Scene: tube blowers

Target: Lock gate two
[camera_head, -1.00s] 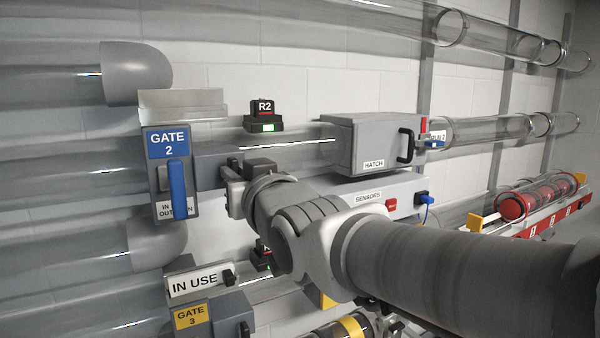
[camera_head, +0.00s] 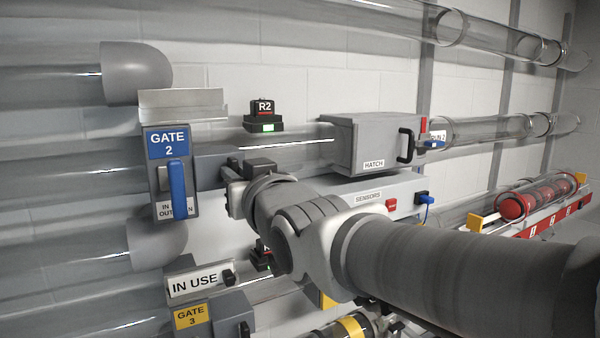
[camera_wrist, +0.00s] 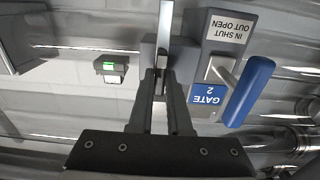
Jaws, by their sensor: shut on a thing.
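Gate 2 is a grey box on a clear tube, with a blue label (camera_head: 168,143) and an upright blue handle (camera_head: 177,190). Its lower label is partly covered by the handle. In the wrist view the gate appears upside down, with the blue handle (camera_wrist: 248,92) and the label "IN SHUT OUT OPEN" (camera_wrist: 229,28). My gripper (camera_head: 232,187) is just right of the gate, apart from the blue handle. In the wrist view my gripper (camera_wrist: 160,76) is shut on a thin pale metallic strip (camera_wrist: 165,35), seen edge-on. The head view hides this strip.
A bent metal plate (camera_head: 182,104) sits above gate 2. A green-lit R2 unit (camera_head: 265,116) and a hatch box (camera_head: 374,143) stand to the right. Below are an "IN USE" plate (camera_head: 194,284) and gate 3 (camera_head: 191,317). Tubes run close above and below.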

